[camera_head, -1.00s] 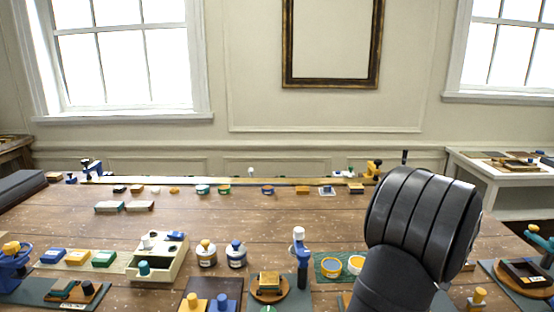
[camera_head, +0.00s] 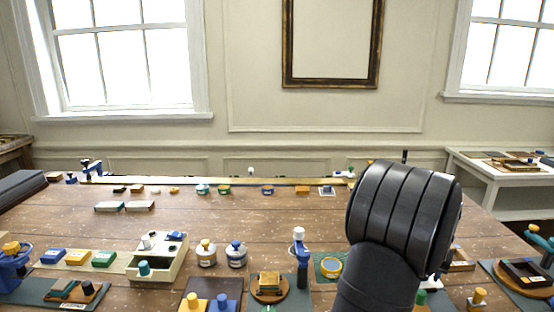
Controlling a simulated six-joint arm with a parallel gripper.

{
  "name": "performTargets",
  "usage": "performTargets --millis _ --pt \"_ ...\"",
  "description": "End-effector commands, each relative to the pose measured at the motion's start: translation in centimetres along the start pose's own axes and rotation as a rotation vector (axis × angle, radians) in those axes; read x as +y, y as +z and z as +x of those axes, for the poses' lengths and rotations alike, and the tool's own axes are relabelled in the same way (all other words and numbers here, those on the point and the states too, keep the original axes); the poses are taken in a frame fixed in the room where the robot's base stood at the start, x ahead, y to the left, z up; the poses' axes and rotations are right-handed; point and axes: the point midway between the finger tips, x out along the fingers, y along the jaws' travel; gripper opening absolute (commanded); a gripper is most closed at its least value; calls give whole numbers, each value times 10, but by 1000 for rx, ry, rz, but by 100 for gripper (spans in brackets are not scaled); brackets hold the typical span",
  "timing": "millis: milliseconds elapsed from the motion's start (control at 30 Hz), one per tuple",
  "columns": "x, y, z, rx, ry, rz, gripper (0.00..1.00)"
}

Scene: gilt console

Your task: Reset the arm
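My arm shows as a large black ribbed link at the right of the head view, rising in front of the table. My gripper is not visible in this view, so its opening and anything in it cannot be seen. The wooden table (camera_head: 250,218) stretches across the view under the arm.
A cream box with compartments (camera_head: 160,266), two small jars (camera_head: 206,253), a blue upright tool with a white top (camera_head: 301,258) and a round wooden stand (camera_head: 268,290) fill the front. A dark tray (camera_head: 525,275) is at right. The table's middle is mostly clear.

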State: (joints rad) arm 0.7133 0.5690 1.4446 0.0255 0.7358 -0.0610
Motion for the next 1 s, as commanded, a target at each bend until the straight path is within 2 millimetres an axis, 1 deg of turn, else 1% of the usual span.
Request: performTargets --millis 500,700,1000 --pt "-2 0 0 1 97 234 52" --pt "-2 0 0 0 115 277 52" --pt "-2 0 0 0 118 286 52"
